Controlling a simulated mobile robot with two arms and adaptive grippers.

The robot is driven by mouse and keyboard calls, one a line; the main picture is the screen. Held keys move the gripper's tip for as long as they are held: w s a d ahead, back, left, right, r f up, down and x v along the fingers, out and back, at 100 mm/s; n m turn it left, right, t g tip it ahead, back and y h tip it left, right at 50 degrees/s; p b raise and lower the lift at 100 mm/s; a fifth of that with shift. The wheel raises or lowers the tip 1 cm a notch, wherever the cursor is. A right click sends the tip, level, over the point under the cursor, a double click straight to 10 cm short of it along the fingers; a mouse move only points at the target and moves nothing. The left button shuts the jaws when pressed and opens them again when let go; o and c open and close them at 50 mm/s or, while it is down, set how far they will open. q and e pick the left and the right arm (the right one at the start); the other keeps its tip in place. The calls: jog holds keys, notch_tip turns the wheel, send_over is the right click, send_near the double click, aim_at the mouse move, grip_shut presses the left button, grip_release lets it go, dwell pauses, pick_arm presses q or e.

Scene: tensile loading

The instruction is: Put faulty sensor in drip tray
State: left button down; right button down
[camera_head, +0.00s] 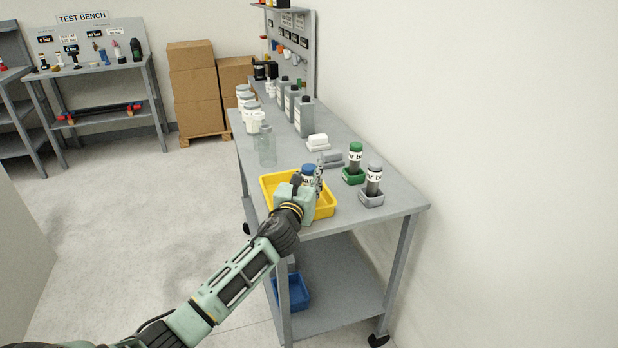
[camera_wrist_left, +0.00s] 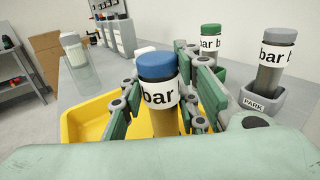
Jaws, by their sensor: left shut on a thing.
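A sensor with a blue cap and a white "bar" label (camera_wrist_left: 158,92) stands upright between the fingers of my left gripper (camera_wrist_left: 160,100). The gripper is shut on it. In the head view my left gripper (camera_head: 308,184) holds the blue-capped sensor (camera_head: 308,170) over the yellow drip tray (camera_head: 269,187). The tray's yellow wall also shows in the left wrist view (camera_wrist_left: 72,128). The sensor's lower end is hidden, so I cannot tell whether it touches the tray floor. My right gripper does not show in either view.
A green-capped sensor (camera_head: 355,150) and a grey-capped sensor (camera_head: 375,168) stand in holders right of the tray. Grey bottles (camera_head: 304,118), white jars (camera_head: 252,122) and a clear container (camera_head: 265,148) stand farther back on the grey bench (camera_head: 405,197). A wall runs along the right.

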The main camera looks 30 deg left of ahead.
pick_arm(q)
jog(key=c, duration=1.3)
grip_release()
jog(key=shift+c, duration=0.2)
jog(key=shift+s+d, duration=0.1)
jog(key=shift+s, duration=0.05)
jog(key=v, duration=1.1)
jog(key=shift+s, duration=0.35)
jog(key=shift+r, duration=0.1)
